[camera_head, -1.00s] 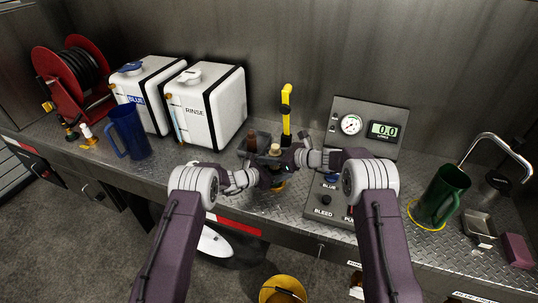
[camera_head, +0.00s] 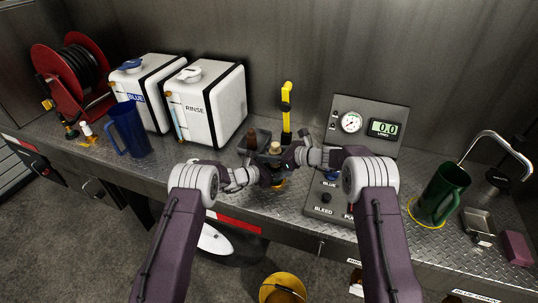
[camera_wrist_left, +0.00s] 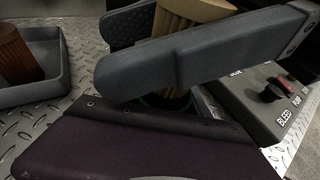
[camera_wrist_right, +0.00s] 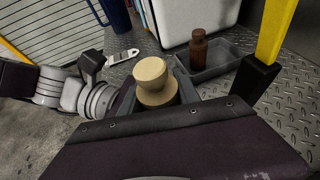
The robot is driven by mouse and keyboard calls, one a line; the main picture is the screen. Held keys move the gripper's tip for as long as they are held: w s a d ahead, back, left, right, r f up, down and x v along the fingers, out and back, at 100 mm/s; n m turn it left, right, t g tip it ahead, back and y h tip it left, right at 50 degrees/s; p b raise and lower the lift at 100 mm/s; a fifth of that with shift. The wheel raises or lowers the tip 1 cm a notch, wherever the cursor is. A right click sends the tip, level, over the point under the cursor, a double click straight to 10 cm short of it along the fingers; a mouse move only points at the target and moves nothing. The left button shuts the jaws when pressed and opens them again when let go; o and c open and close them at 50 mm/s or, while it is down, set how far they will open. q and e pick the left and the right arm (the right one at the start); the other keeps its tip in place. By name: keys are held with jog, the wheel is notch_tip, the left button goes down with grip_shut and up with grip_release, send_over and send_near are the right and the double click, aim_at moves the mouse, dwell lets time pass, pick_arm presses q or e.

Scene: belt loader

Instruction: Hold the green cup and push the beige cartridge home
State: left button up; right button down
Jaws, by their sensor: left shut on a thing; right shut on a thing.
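The beige cartridge (camera_head: 276,148) stands upright between my two grippers at the bench's middle. Its round stepped top shows in the right wrist view (camera_wrist_right: 152,72) and its pleated side in the left wrist view (camera_wrist_left: 180,22). My right gripper (camera_head: 284,161) is shut on the cartridge, its dark fingers on both sides of the pleats. A sliver of the green cup (camera_wrist_left: 164,100) shows below those fingers, under the cartridge. My left gripper (camera_head: 264,178) is shut on the cup, low down. Its fingers and most of the cup are hidden, so I cannot tell how deep the cartridge sits.
A grey tray (camera_wrist_right: 218,66) with a brown cartridge (camera_wrist_right: 198,48) lies just behind. A yellow-handled upright (camera_head: 287,100) stands close behind my grippers. The control panel (camera_head: 325,210) is close on the right. A green jug (camera_head: 442,192) stands farther right, white tanks (camera_head: 212,110) at back left.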

jog(key=shift+f, duration=0.4)
dwell(0.6)
jog(key=shift+r, duration=0.45)
dwell(0.6)
jog(key=shift+f, duration=0.5)
jog(key=shift+r, duration=0.1)
jog(key=shift+r, duration=0.4)
dwell(0.4)
